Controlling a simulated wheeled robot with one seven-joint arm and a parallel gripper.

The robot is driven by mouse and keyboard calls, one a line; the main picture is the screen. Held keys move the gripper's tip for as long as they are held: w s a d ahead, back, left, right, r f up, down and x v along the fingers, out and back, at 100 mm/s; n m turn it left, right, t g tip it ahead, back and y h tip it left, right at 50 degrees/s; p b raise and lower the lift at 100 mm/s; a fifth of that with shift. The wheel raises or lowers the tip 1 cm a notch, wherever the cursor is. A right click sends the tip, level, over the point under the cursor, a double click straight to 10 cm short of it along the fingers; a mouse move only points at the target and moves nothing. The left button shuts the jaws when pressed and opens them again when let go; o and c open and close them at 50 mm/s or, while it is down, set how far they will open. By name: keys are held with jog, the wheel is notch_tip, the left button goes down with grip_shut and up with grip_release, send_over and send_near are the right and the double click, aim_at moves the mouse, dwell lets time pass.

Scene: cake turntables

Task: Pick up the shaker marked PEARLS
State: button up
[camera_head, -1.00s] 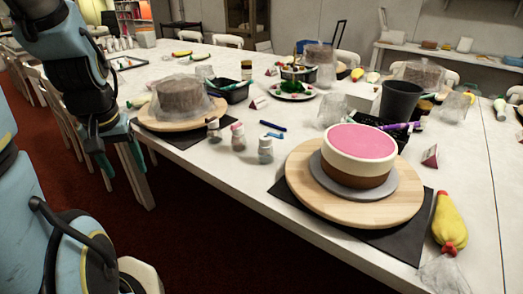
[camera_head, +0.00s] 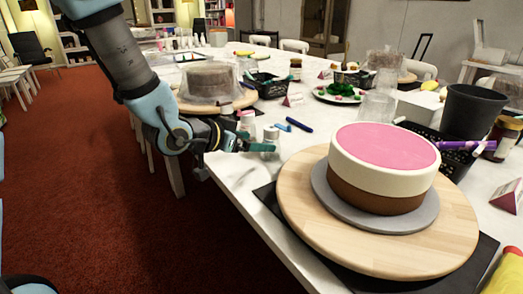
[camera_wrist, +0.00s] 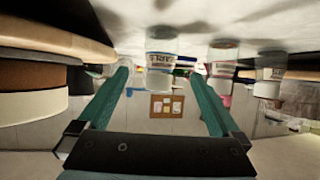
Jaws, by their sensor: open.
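Three small white shakers stand on the table's near edge. The nearest shaker (camera_head: 270,139) is close to the cake, the second shaker (camera_head: 247,122) is behind it, and the third shaker (camera_head: 226,109) is partly hidden by my arm. The upside-down wrist view shows a labelled shaker (camera_wrist: 161,48) in line with the gap between my fingers, and two more to the right, the middle shaker (camera_wrist: 222,57) and the far-right shaker (camera_wrist: 269,76). I cannot read PEARLS on any label. My gripper (camera_head: 240,152) is open and empty at the table edge; it also shows in the wrist view (camera_wrist: 160,78).
A pink-topped cake (camera_head: 384,165) on a wooden turntable (camera_head: 300,205) stands right of the shakers. A wrapped cake (camera_head: 208,80) on another turntable is behind my arm. A blue pen (camera_head: 299,125) lies beside the shakers. Red floor is open at left.

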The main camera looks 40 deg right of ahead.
aim_at(277, 145)
jog(key=x, duration=1)
jog(key=shift+d+f, duration=0.1)
jog(key=shift+f, duration=0.15)
grip_shut()
dwell(0.5)
